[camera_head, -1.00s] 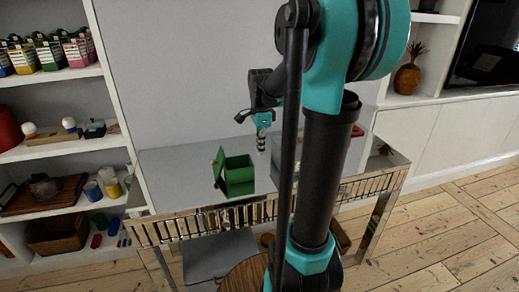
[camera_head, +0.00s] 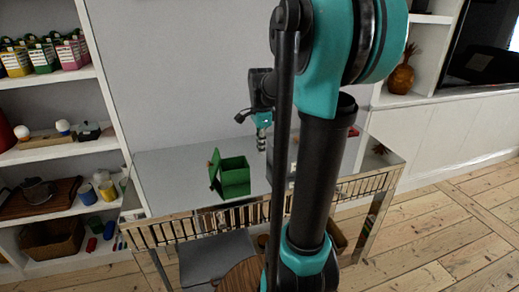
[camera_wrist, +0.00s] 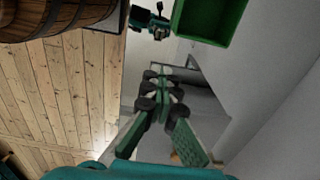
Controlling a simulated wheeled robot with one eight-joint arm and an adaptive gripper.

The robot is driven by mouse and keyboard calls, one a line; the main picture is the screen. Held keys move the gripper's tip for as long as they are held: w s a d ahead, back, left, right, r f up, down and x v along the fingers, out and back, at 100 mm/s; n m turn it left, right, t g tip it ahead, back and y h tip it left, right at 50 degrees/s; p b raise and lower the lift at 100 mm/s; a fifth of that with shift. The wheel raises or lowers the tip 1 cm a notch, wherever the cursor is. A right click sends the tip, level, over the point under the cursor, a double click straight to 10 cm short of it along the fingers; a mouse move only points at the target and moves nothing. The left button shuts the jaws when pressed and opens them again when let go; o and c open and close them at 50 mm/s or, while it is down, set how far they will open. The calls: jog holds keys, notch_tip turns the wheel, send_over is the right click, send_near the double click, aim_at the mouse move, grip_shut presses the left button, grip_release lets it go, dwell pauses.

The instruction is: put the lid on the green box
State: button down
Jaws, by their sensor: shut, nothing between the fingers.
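The green box (camera_head: 236,181) stands open on the table, left of my gripper. A green panel (camera_head: 215,174), seemingly its lid, stands tilted up along the box's left side; I cannot tell whether it is attached. My gripper (camera_head: 262,149) points down just right of the box, behind my own arm link, apart from the box in this view. In the wrist view, my gripper (camera_wrist: 162,76) is shut with nothing in it. The open green box (camera_wrist: 208,22) is at the top of that view, cut off by the edge; the lid is not clearly visible there.
The box stands on a shiny table (camera_head: 165,166) with a metal-look front edge (camera_head: 240,213). A grey box-like thing beyond my arm is mostly hidden. Shelves (camera_head: 60,150) with small items stand left. A wooden barrel (camera_wrist: 60,14) shows in the wrist view. Open floorboards (camera_head: 440,225) lie right.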

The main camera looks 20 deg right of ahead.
jog(key=s+d+r, duration=0.2)
jog(key=s+d, duration=0.2)
jog(key=d, duration=0.4)
jog(key=shift+d+r, duration=0.3)
jog(key=shift+r, duration=0.1)
dwell(5.0)
jog(key=c, duration=1.8)
grip_release()
jog(key=shift+o, duration=0.2)
jog(key=o, duration=0.4)
jog(key=shift+o, duration=0.2)
